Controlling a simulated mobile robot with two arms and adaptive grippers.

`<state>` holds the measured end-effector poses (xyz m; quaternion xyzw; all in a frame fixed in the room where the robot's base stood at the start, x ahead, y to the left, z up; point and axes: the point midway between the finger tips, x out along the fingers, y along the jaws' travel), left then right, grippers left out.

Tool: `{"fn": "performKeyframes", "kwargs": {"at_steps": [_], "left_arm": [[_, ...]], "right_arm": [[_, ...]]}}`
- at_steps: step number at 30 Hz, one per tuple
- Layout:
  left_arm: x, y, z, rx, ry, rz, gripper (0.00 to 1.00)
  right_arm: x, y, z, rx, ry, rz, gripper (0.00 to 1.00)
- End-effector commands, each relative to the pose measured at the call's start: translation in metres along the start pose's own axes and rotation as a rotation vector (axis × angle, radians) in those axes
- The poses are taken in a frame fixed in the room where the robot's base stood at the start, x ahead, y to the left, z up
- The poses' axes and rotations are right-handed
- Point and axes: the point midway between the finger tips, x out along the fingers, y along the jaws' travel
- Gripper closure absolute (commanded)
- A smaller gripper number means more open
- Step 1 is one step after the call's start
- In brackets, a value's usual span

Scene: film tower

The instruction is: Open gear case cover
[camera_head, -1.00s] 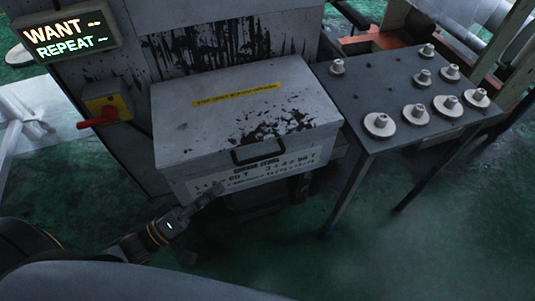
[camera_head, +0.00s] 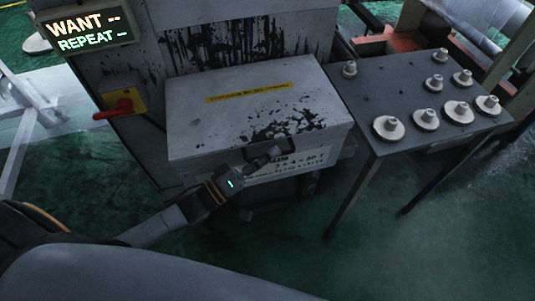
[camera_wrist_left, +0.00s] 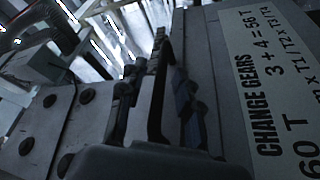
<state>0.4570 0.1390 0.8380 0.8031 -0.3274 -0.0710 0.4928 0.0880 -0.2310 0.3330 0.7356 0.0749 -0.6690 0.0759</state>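The gear case is a grey metal box with a flat, worn cover (camera_head: 235,105) bearing a yellow strip; the cover lies closed. A dark handle (camera_head: 285,148) is on the cover's front edge. My left gripper (camera_head: 268,158) is at the handle's left part, in front of the case, and partly hides the handle and label. In the left wrist view the fingers of my left gripper (camera_wrist_left: 160,105) stand apart beside the case front with its "CHANGE GEARS" label (camera_wrist_left: 265,90). I cannot tell whether they touch the handle. My right gripper is not in view.
A grey metal table (camera_head: 400,100) with several pale gear-like discs (camera_head: 390,127) stands close to the right of the case. A red switch (camera_head: 123,107) on a yellow plate and a lit display (camera_head: 85,32) are at the left. Green floor (camera_head: 290,240) lies open in front.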

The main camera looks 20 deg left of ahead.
Motion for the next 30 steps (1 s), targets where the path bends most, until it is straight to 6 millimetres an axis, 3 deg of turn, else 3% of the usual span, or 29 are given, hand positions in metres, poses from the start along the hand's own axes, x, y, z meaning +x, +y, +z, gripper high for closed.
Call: {"fn": "performKeyframes", "kwargs": {"at_steps": [5, 9, 10, 22, 30], "left_arm": [[0.000, 0.000, 0.000, 0.000, 0.000, 0.000, 0.68], [-0.001, 0.000, 0.000, 0.000, 0.000, 0.000, 0.97], [-0.001, 0.000, 0.000, 0.000, 0.000, 0.000, 1.00], [0.000, 0.003, -0.002, -0.007, 0.000, -0.003, 1.00], [0.010, 0.029, -0.020, -0.068, 0.002, -0.025, 1.00]], "right_arm": [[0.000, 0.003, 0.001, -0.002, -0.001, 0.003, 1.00], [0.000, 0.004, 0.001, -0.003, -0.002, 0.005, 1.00], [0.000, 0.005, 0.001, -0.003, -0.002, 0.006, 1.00], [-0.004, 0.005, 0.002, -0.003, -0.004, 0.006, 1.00], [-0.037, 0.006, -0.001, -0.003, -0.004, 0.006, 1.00]]}}
